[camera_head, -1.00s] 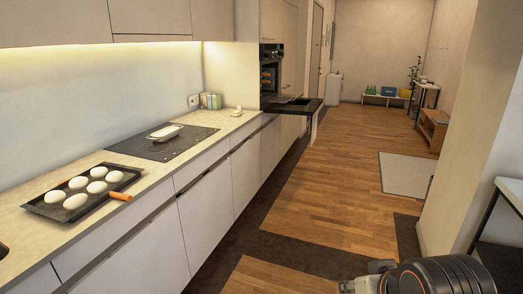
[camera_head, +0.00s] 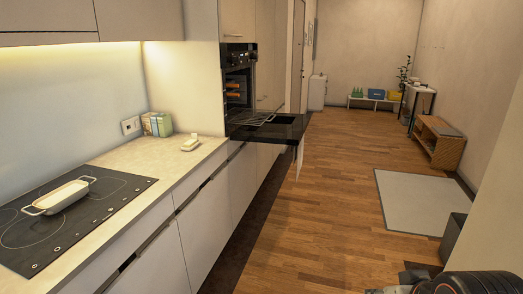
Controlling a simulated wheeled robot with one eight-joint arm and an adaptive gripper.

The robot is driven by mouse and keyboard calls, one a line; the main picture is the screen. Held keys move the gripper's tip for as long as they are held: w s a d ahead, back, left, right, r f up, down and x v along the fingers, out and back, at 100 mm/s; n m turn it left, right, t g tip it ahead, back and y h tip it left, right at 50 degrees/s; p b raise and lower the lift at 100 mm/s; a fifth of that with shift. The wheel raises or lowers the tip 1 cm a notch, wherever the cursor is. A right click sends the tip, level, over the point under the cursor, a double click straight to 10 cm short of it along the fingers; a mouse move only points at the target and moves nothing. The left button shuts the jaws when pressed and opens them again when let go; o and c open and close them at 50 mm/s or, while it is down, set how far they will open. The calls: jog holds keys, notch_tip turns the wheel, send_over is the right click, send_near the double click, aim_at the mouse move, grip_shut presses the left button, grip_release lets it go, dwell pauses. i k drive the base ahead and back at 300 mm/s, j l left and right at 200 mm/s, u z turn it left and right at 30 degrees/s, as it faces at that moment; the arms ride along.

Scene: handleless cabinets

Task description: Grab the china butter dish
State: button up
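A small cream-white dish (camera_head: 190,143) stands on the counter, near its far end and close to the tall oven cabinet. It looks like the china butter dish, but it is small in the view and its details are hard to tell. Part of my arm shows at the bottom right edge, far from this dish. The fingers of my gripper are not in view, and nothing held can be seen.
A white two-handled oblong dish (camera_head: 61,197) sits on the black cooktop (camera_head: 105,208). Small boxes (camera_head: 157,125) stand by the wall. The oven door (camera_head: 268,126) is folded down and juts out past the counter. The wooden floor (camera_head: 330,200) is open to the right.

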aim_at(191, 145)
jog(key=i+u, duration=0.1)
jog(key=i, duration=0.55)
jog(key=i+l, duration=0.1)
jog(key=i, duration=0.55)
jog(key=i+l+u, duration=0.15)
jog(key=i, duration=0.5)
jog(key=i+l+u, duration=0.15)
jog(key=i+u, duration=0.25)
jog(key=i+l+u, duration=0.8)
jog(key=j, duration=0.1)
